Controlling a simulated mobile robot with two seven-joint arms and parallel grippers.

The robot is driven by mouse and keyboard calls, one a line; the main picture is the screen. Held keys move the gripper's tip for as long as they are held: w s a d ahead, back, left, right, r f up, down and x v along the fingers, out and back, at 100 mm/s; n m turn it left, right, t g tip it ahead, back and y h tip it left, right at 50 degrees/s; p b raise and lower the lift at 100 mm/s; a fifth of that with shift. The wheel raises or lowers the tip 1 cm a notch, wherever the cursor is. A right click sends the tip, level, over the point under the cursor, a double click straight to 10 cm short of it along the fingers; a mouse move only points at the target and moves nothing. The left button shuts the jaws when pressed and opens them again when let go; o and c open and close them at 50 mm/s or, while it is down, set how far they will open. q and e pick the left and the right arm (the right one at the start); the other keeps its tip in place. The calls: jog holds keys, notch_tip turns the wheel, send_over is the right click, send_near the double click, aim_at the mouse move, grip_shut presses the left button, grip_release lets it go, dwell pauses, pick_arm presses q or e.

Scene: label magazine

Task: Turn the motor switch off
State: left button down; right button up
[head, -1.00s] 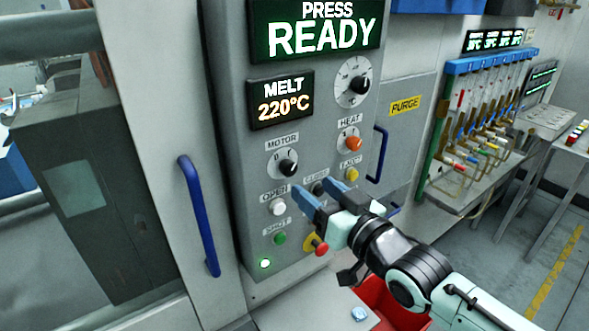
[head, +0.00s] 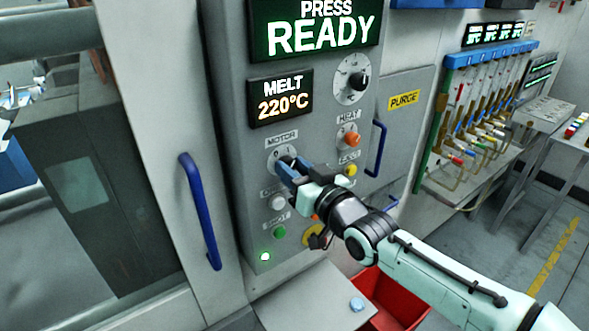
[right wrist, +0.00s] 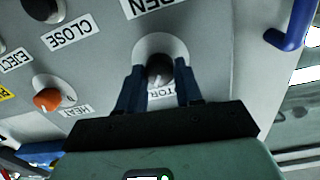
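The motor switch (head: 286,160) is a dark round knob on a pale disc under the MOTOR label, on the grey control panel (head: 225,110). My right gripper (head: 293,168) is at this knob, its blue fingers partly hiding it in the head view. In the right wrist view the knob (right wrist: 159,70) sits between the two fingers (right wrist: 158,74), one on each side. The fingers are apart, with what looks like a narrow gap beside the knob. A white mark shows on the knob, but I cannot tell its setting surely. My left gripper is not in view.
Blue handles (head: 200,210) flank the panel. A red bin (head: 400,305) stands below. The display reads PRESS READY.

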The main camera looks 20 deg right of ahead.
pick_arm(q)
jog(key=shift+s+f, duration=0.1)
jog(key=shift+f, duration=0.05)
pick_arm(e)
jog(key=n+b, duration=0.4)
jog(key=n, duration=0.5)
jog(key=shift+f+n+b, duration=0.1)
jog(key=shift+n+b, duration=0.2)
jog(key=shift+b, duration=0.1)
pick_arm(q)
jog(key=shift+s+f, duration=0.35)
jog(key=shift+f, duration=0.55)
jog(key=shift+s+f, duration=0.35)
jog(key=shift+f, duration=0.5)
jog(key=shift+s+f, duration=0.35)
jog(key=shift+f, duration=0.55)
pick_arm(e)
jog(key=shift+n, duration=2.3)
jog(key=o, duration=1)
jog(key=shift+o, duration=0.2)
jog(key=shift+s, duration=0.15)
